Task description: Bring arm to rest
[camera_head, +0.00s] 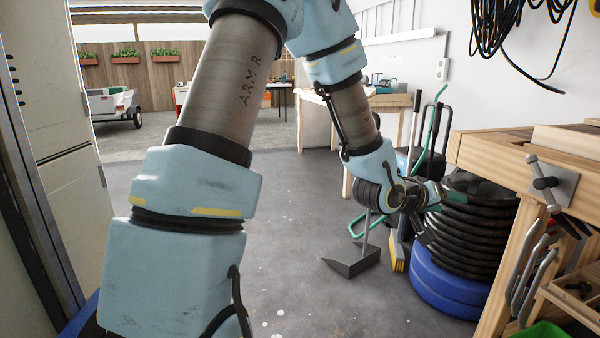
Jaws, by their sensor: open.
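My arm, pale blue and grey, rises from the lower left, bends at the top of the picture and hangs down toward the middle right. My gripper (438,209) is at its end, left of the wooden workbench (482,152) and in front of the stacked black rings. It is open, and I see nothing held in it. The fingertips are small and dark against the black rings, so their outline is hard to make out.
Black ribbed rings (470,235) sit on a blue ring (445,290) beside the workbench. A vise (548,183) and hanging tools (530,275) are on the bench's side. A dustpan (352,262) stands on the floor. A metal cabinet (60,130) is at left. The middle floor is clear.

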